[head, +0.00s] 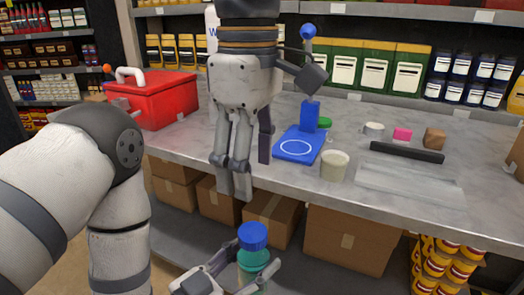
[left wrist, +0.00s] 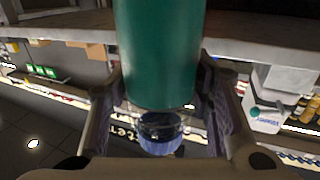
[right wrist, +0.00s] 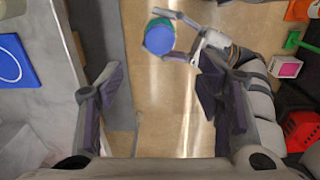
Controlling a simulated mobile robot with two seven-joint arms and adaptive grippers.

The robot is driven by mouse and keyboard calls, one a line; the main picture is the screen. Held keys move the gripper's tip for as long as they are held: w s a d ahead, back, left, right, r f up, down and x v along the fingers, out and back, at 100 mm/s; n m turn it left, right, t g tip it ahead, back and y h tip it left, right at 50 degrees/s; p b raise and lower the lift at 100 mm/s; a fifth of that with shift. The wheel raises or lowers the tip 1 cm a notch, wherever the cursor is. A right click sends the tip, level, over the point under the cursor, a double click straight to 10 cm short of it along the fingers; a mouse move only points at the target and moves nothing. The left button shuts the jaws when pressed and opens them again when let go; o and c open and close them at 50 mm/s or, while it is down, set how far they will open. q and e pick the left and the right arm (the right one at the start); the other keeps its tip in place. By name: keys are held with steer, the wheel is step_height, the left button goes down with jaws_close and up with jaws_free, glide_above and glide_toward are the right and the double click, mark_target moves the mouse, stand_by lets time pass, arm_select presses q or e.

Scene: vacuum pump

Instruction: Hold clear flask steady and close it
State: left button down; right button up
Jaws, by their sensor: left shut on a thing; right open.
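The flask (head: 254,262) has a teal body and a blue cap (head: 253,236) on top, and stands about upright in front of the counter. My left gripper (head: 238,272) is shut around it. In the left wrist view the teal body (left wrist: 160,50) runs between the fingers, with a clear part and a blue end (left wrist: 162,147) beyond. My right gripper (head: 232,180) is open and empty, pointing down above the flask and apart from it. In the right wrist view the cap (right wrist: 168,42) lies beyond the fingertips. I cannot tell how tightly the cap sits.
The counter (head: 450,215) edge runs close to both grippers. It carries a red toolbox (head: 165,97), a blue stand (head: 300,145), a cream cup (head: 334,165), a black bar (head: 407,152) and a clear tray (head: 410,183). Cardboard boxes (head: 345,238) sit below.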

stand_by(0.4)
steer(key=s+d+f+m+g+y, duration=0.1)
steer(key=s+d+f+m, duration=0.25)
steer(key=f, duration=0.65)
steer(key=s+d+f+m+g, duration=0.15)
steer(key=d+f, duration=0.35)
steer(key=f, duration=0.5)
steer(key=s+d+f+m+g+y, duration=0.1)
steer(key=s+d+f+m, duration=0.25)
steer(key=f, duration=0.65)
steer(key=s+d+f+m+t+h, duration=0.1)
steer(key=s+d+f+m, duration=0.1)
steer(key=s+d+f, duration=0.4)
steer(key=s+d+f+m+t+h, duration=0.1)
steer(key=s+d+f+m, duration=0.2)
steer(key=s, duration=1.1)
steer(key=d+f, duration=0.3)
steer(key=d, duration=0.3)
steer(key=shift+s+f+m, duration=0.15)
steer(key=shift+f+m, duration=0.1)
steer(key=shift+m, duration=0.1)
steer(key=shift+d, duration=0.1)
